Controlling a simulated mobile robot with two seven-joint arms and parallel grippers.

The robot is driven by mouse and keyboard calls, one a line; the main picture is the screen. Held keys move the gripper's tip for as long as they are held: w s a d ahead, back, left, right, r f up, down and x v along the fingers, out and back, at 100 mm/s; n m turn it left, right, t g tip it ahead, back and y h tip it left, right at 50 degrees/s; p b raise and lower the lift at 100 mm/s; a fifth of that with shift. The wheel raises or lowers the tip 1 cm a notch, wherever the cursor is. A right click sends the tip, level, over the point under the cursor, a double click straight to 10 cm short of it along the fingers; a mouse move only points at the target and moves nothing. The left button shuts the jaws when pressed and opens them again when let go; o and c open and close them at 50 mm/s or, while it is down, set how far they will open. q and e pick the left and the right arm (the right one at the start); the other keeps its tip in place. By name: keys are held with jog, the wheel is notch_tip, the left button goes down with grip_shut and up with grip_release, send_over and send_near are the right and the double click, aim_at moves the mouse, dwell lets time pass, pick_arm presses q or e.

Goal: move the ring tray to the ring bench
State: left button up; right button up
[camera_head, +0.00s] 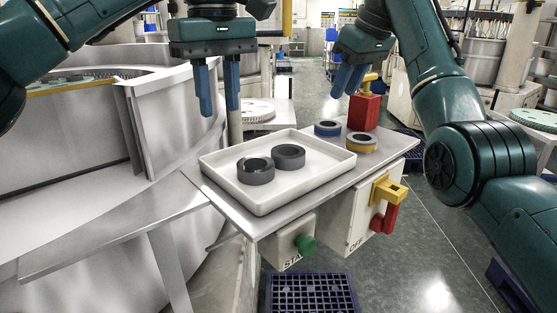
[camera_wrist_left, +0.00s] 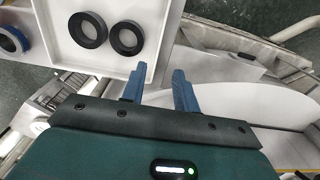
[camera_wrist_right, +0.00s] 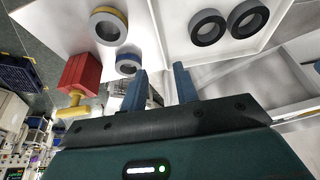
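The white ring tray (camera_head: 222,178) lies flat on a small metal shelf, with two dark grey rings (camera_head: 256,171) (camera_head: 289,156) inside it. My left gripper (camera_head: 219,112) is open and empty, above and behind the tray's far left edge. In the left wrist view the tray (camera_wrist_left: 141,12) lies just beyond its fingers. My right gripper (camera_head: 345,93) is open and empty, above the far end of the shelf; in the right wrist view its fingers (camera_wrist_right: 160,84) are spread near the tray's edge. I cannot tell which surface is the ring bench.
Beside the tray on the shelf (camera_head: 392,150) are a blue-banded ring (camera_head: 327,129), a yellow-banded ring (camera_head: 361,143) and a red block (camera_head: 364,112) with a yellow top. A green button (camera_head: 306,244) and a yellow-red switch (camera_head: 389,192) stick out below. A large round machine (camera_head: 180,110) stands left.

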aim_at(227, 180)
pick_arm(q)
jog(key=shift+s, duration=0.1)
pick_arm(e)
jog(key=shift+s, duration=0.1)
